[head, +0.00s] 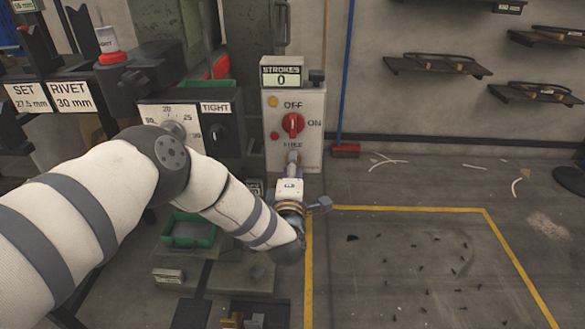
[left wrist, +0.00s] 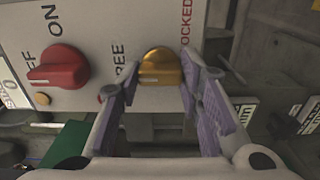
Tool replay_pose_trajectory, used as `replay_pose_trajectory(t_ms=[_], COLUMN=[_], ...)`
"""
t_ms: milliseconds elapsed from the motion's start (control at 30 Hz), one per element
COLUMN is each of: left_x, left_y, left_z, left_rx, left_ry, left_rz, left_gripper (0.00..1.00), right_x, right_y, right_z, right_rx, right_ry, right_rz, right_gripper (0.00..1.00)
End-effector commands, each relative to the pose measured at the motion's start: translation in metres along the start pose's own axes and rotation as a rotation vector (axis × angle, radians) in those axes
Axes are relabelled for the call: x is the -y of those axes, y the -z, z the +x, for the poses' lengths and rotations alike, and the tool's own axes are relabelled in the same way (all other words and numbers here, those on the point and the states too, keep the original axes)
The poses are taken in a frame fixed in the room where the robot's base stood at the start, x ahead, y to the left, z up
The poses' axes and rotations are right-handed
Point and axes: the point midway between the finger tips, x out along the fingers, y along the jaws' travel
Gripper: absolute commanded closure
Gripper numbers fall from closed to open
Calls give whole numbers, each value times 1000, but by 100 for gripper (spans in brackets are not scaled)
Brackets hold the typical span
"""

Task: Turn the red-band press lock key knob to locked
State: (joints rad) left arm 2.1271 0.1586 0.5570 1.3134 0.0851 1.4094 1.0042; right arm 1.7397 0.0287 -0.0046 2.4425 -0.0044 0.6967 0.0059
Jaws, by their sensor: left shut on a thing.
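The lock key knob (left wrist: 160,66) is yellow and sits on a pale control panel, between the labels FREE and LOCKED in the left wrist view. My left gripper (left wrist: 162,74) has a finger on each side of it and is shut on it. I cannot tell exactly which way the knob points. In the head view my left gripper (head: 293,158) reaches the lower part of the panel (head: 312,140) and hides the knob. My right gripper is not in view.
A red OFF/ON knob (head: 293,125) sits above on the same panel, below a STROKES counter reading 0 (head: 281,78). A dial box marked TIGHT (head: 215,107) is to the left. A green tray (head: 188,230) lies below my arm. The yellow-lined floor at right is clear apart from small scraps.

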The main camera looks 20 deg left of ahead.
Motion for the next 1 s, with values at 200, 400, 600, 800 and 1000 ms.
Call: replay_pose_trajectory(t_ms=[200, 400, 600, 800, 1000], left_x=[-1, -2, -2, -2, -2], left_y=[0, -1, -1, -1, -1], left_z=[0, 0, 0, 0, 0], left_rx=[1, 1, 2, 2, 1], left_ry=[-1, -3, -4, -2, -3], left_rz=[31, 139, 315, 505, 696], left_gripper=[95, 95, 95, 95, 95], right_x=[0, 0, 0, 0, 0], right_y=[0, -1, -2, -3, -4], right_z=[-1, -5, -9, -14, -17], right_rx=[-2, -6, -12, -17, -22], right_ry=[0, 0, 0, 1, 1], right_rz=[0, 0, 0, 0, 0], right_gripper=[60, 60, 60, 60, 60])
